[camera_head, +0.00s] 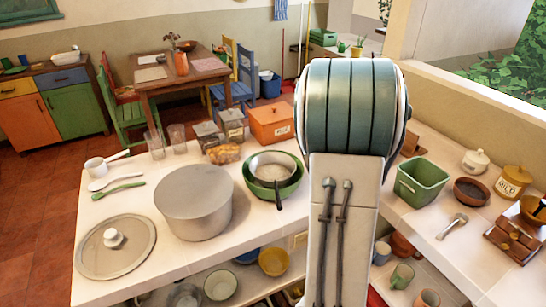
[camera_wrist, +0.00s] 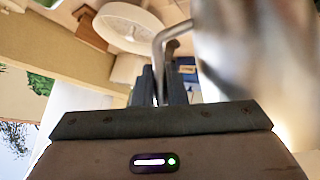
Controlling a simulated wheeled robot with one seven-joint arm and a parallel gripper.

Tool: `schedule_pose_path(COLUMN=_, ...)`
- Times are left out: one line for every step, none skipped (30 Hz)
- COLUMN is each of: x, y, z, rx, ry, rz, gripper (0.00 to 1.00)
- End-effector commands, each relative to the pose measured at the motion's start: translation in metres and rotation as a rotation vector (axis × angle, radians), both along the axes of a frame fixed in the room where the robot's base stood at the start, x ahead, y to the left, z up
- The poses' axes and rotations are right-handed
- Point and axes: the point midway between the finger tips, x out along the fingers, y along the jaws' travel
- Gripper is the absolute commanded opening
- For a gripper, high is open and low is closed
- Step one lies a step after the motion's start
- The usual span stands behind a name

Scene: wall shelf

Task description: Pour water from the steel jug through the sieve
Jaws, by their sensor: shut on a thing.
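In the wrist view, my gripper (camera_wrist: 162,80) is shut on the bent metal handle of the steel jug (camera_wrist: 245,55). The jug's body is a blurred, shiny shape at the upper right, close to the camera. Its contents and exact tilt cannot be told. In the head view, my arm hides the gripper and the jug. The sieve (camera_head: 270,164), round and grey with a dark handle pointing towards the front, rests in a green bowl (camera_head: 250,184) on the counter, left of my arm.
A large grey pot (camera_head: 190,207) stands left of the bowl, and its lid (camera_head: 90,262) lies front left. An orange box (camera_head: 270,130) and glass jars stand behind. A green tub (camera_head: 424,187) and small wooden and ceramic items are on the right. Bowls and mugs sit on the shelf below.

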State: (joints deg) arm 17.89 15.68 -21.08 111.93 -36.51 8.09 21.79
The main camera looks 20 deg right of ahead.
Motion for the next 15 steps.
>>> schedule_pose_path(x=-0.0002, y=-0.0019, z=0.0061, rx=0.008, ry=-0.006, rz=-0.001, gripper=0.00)
schedule_pose_path(x=-0.0001, y=-0.0020, z=0.0055, rx=0.012, ry=-0.010, rz=0.001, gripper=0.00)
schedule_pose_path(x=-0.0004, y=-0.0023, z=0.0047, rx=0.021, ry=-0.014, rz=0.001, gripper=0.00)
schedule_pose_path(x=-0.0008, y=-0.0030, z=0.0044, rx=0.026, ry=-0.017, rz=0.000, gripper=0.00)
schedule_pose_path(x=-0.0011, y=-0.0036, z=0.0041, rx=0.030, ry=-0.021, rz=0.001, gripper=0.00)
schedule_pose_path(x=-0.0014, y=-0.0040, z=0.0033, rx=0.037, ry=-0.025, rz=0.001, gripper=0.00)
schedule_pose_path(x=-0.0015, y=-0.0045, z=0.0029, rx=0.042, ry=-0.028, rz=0.000, gripper=0.00)
schedule_pose_path(x=-0.0018, y=-0.0050, z=0.0025, rx=0.048, ry=-0.033, rz=0.001, gripper=0.00)
schedule_pose_path(x=-0.0024, y=-0.0054, z=0.0020, rx=0.055, ry=-0.037, rz=-0.001, gripper=0.00)
schedule_pose_path(x=-0.0028, y=-0.0059, z=0.0017, rx=0.060, ry=-0.041, rz=-0.001, gripper=0.00)
schedule_pose_path(x=-0.0035, y=-0.0065, z=0.0014, rx=0.066, ry=-0.045, rz=-0.002, gripper=0.00)
schedule_pose_path(x=-0.0042, y=-0.0071, z=0.0005, rx=0.072, ry=-0.049, rz=-0.003, gripper=0.00)
schedule_pose_path(x=-0.0038, y=-0.0073, z=-0.0002, rx=0.077, ry=-0.051, rz=-0.001, gripper=0.00)
schedule_pose_path(x=-0.0041, y=-0.0081, z=-0.0007, rx=0.082, ry=-0.054, rz=-0.001, gripper=0.00)
schedule_pose_path(x=-0.0045, y=-0.0090, z=-0.0010, rx=0.088, ry=-0.059, rz=-0.002, gripper=0.00)
